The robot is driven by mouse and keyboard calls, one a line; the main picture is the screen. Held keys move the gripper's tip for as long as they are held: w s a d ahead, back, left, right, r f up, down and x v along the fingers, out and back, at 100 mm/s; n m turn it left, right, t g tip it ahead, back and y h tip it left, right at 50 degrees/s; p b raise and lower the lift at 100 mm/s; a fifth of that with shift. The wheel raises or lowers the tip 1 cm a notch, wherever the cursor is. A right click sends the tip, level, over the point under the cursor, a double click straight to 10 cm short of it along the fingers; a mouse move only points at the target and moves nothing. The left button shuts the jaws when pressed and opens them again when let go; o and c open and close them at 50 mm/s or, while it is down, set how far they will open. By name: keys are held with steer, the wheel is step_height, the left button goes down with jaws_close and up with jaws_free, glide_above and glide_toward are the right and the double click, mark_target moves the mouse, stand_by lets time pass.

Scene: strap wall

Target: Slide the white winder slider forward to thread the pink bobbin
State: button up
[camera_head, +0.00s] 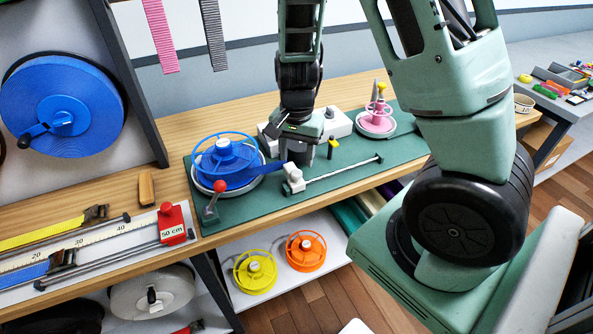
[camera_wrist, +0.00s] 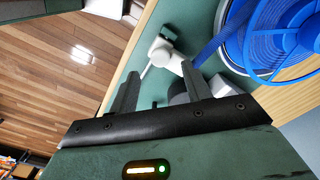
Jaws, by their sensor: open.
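The white winder slider (camera_head: 294,180) sits on a grey rod at the front of the green winder board (camera_head: 236,205), near the rod's left end. The pink bobbin (camera_head: 377,118) stands upright on a round plate at the board's right end. My gripper (camera_head: 297,156) points down just behind and above the slider. In the wrist view my gripper (camera_wrist: 158,78) has its fingers apart, with the white slider (camera_wrist: 163,50) showing beyond and between the fingertips. I see nothing held. I cannot tell whether a finger touches the slider.
A large blue spool (camera_head: 222,158) stands left of the slider, its blue strap running toward it. A red-knobbed lever (camera_head: 219,187) is at the board's front left. A white block (camera_head: 336,122) and a yellow-topped post (camera_head: 332,145) stand behind the rod.

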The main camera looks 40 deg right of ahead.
mark_target(297, 172)
step_height(297, 172, down, 5)
steer(key=shift+r+b, duration=0.1)
steer(key=shift+b, duration=0.2)
